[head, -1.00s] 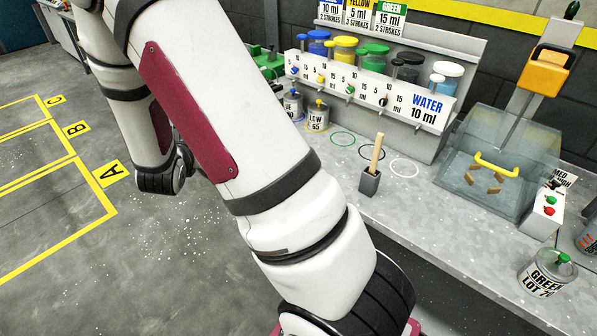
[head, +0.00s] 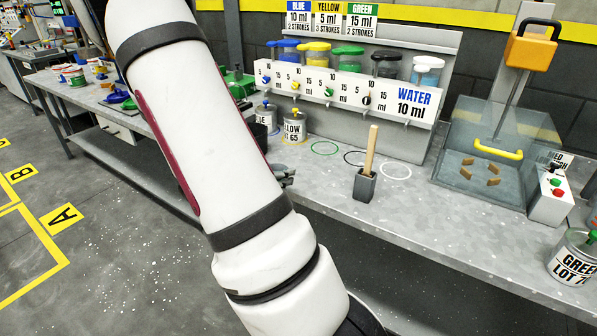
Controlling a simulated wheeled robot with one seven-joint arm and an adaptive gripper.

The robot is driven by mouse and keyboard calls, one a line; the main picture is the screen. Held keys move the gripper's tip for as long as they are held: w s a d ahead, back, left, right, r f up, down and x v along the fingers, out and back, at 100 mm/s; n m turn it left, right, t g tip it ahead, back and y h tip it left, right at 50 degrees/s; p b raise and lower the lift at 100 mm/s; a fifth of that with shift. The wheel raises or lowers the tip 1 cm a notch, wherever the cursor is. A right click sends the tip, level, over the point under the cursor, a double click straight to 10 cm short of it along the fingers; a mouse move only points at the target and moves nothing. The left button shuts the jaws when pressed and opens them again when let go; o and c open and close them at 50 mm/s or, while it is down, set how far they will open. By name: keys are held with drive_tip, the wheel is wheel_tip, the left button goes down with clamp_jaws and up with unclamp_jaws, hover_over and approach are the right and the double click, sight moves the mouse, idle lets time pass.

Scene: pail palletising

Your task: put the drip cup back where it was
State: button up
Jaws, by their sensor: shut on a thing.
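My gripper (head: 284,176) shows only as a small dark grey part beside the bench edge, right of my white arm; the arm hides most of it. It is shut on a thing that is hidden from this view. I cannot make out a drip cup anywhere. The dispenser rack (head: 345,92) has blue, yellow, green, black and water stations. Below it, a yellow-labelled pail (head: 294,127) and a blue-labelled pail (head: 266,117) stand on the bench. The green ring (head: 325,148), black ring (head: 356,158) and white ring (head: 396,171) on the bench top look empty.
A dark grey holder (head: 366,186) with a wooden stick stands in front of the rings. The bench front (head: 450,235) is clear. Another table (head: 85,95) stands at left.

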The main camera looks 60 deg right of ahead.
hover_over(300, 175)
drive_tip(key=shift+a+f+b, duration=0.1)
drive_tip(key=shift+f+b, duration=0.35)
drive_tip(key=shift+f, duration=0.15)
drive_tip(key=shift+f+b, duration=0.35)
drive_tip(key=shift+f, duration=1.4)
drive_tip(key=shift+f, duration=0.1)
drive_tip(key=o, duration=1.3)
